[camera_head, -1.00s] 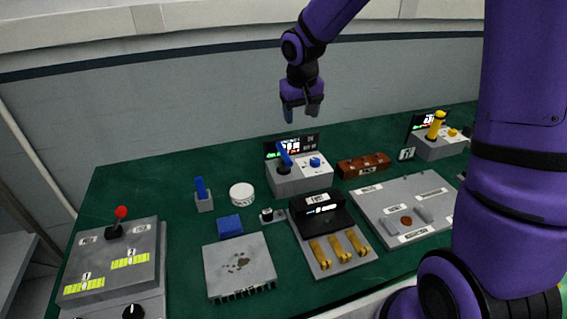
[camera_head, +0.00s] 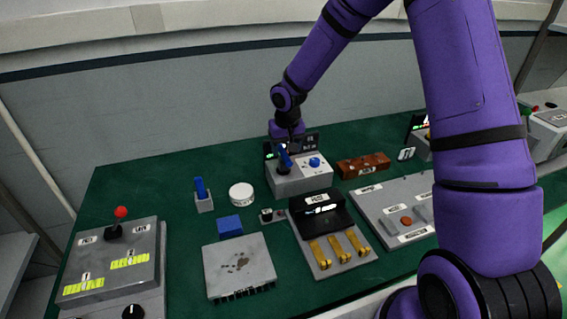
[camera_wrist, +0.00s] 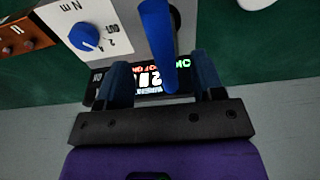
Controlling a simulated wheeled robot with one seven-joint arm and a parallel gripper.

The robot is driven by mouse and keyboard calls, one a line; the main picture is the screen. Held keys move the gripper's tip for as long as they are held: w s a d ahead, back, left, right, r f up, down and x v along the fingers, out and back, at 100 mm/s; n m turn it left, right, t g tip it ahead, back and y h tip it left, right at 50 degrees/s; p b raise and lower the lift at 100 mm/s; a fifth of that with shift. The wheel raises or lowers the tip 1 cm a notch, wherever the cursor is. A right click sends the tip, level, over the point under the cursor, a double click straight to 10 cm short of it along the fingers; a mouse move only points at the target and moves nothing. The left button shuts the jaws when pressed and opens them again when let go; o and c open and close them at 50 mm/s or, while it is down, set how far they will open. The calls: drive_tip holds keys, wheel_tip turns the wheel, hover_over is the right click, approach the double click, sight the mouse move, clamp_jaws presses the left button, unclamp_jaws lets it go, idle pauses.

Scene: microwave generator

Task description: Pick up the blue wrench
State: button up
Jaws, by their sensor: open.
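The blue wrench (camera_head: 285,156) stands tilted in the grey box with the display and dial, at the back middle of the table. In the wrist view its blue handle (camera_wrist: 158,40) runs down from the top, its end lying in the gap between my fingers. My gripper (camera_head: 287,137) is just above and behind the handle, pointing down. In the wrist view my gripper (camera_wrist: 163,78) is open, with a finger on either side of the handle and visible space beside it. The wrench's lower end is out of the wrist view.
The grey box (camera_head: 300,180) has a blue knob (camera_head: 315,162) right of the wrench and a lit display (camera_wrist: 150,80) behind it. A brown block (camera_head: 363,166) lies to the right. A white round tin (camera_head: 241,194) and a small holder with a blue piece (camera_head: 202,190) stand left.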

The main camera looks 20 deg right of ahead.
sight(283, 159)
drive_tip(key=shift+w+a+f, duration=0.15)
drive_tip(key=shift+f, duration=1.2)
drive_tip(key=shift+w+a+f, duration=0.1)
drive_tip(key=shift+w+f, duration=0.05)
drive_tip(key=shift+f, duration=1.15)
drive_tip(key=shift+c, duration=0.3)
drive_tip(key=c, duration=1)
